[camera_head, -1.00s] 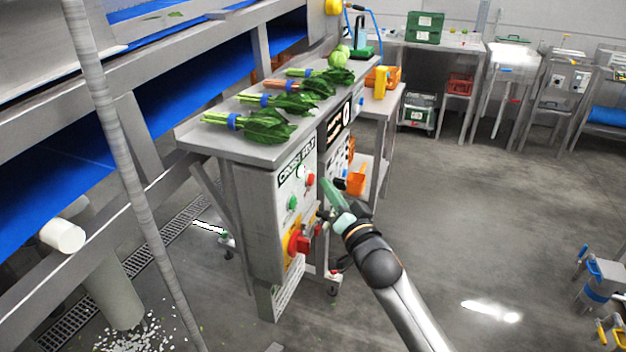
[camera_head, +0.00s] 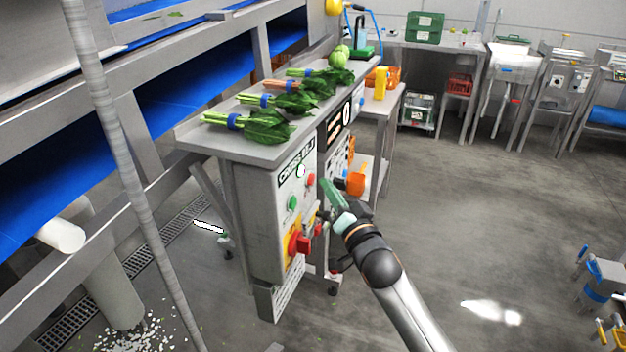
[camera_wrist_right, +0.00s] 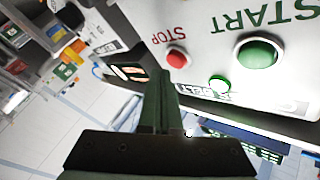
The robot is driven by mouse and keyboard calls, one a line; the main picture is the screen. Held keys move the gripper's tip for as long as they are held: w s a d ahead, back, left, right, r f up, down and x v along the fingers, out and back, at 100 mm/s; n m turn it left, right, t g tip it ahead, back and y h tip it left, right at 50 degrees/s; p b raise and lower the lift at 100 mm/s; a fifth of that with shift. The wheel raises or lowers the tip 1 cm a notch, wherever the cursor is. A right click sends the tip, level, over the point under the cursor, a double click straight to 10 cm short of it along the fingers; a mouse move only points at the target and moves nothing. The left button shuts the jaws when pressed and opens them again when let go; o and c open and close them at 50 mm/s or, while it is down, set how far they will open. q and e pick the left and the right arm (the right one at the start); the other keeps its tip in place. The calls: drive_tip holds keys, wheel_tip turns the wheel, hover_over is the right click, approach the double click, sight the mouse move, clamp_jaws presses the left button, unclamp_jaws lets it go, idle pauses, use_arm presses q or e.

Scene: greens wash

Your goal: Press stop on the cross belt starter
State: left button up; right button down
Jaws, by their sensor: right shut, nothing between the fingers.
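The cross belt starter (camera_head: 273,215) is a grey box under the end of a steel table, labelled CROSS BELT. It carries a green start button (camera_head: 292,203), a red stop button (camera_head: 310,180) and a red rotary switch on yellow (camera_head: 298,243). My right gripper (camera_head: 327,186) is shut and empty, just to the right of the stop button. In the right wrist view the closed fingers (camera_wrist_right: 160,85) point toward the panel, close by the red stop button (camera_wrist_right: 177,57); a gap or contact cannot be told. The green START button (camera_wrist_right: 257,53) sits beside it. My left gripper is out of view.
Bunches of greens (camera_head: 262,127) lie on the steel tabletop (camera_head: 215,143) above the starter. A second panel (camera_head: 337,150) stands just behind it, with an orange container (camera_head: 356,183) near my right gripper. Open floor (camera_head: 480,230) lies to the right.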

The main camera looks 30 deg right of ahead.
drive_tip(key=shift+w+a, duration=0.1)
drive_tip(key=shift+w+a, duration=0.2)
drive_tip(key=shift+w, duration=0.05)
drive_tip(key=shift+w+a, duration=0.3)
drive_tip(key=shift+w, duration=0.05)
idle(0.9)
drive_tip(key=shift+s, duration=0.1)
drive_tip(key=shift+s+d+p, duration=0.55)
drive_tip(key=shift+s+p, duration=0.05)
drive_tip(key=shift+d, duration=0.1)
